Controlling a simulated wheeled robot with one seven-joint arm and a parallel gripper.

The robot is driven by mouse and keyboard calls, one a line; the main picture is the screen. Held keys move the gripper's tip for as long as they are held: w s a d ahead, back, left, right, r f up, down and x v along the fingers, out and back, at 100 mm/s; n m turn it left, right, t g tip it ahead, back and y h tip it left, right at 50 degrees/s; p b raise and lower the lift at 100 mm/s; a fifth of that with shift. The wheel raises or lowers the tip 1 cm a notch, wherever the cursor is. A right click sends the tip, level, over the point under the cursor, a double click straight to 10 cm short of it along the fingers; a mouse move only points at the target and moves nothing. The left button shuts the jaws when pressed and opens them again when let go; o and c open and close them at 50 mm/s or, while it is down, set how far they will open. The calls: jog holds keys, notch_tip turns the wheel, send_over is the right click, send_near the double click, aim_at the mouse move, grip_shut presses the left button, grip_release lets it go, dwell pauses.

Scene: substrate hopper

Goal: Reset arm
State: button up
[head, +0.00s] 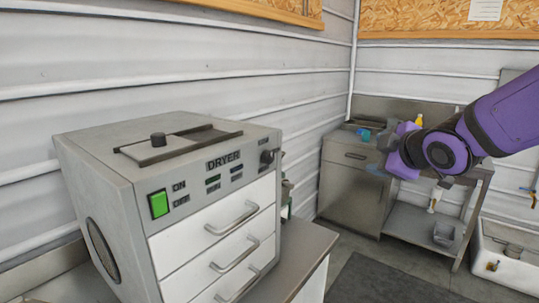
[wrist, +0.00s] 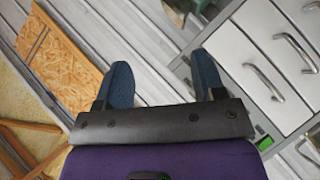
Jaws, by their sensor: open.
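My gripper (wrist: 163,72) is open, with its two blue fingers apart and nothing between them in the wrist view. In the head view my gripper (head: 371,152) is at the right, on the end of my purple arm, held up in the air in front of the metal cabinet. The wrist view is tilted, and the fingers point towards the ribbed wall. No object is held.
A grey dryer (head: 112,172) with white drawers and a lit green switch stands on a counter (head: 307,250) at the left. A steel cabinet (head: 348,190), a side shelf (head: 410,222) and a white sink-like bin (head: 510,262) stand behind. A dark mat (head: 375,282) lies on the floor.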

jog(key=s+d+m+g+h, duration=0.1)
jog(key=s+d+m+g, duration=0.2)
jog(key=s+m, duration=0.4)
jog(key=s+d+m+g+h, duration=0.2)
jog(key=s+m, duration=0.5)
jog(key=s, duration=0.9)
jog(key=shift+s+d+r+m+g, duration=0.2)
jog(key=shift+s+d+m+g, duration=0.2)
jog(key=shift+d+g, duration=0.6)
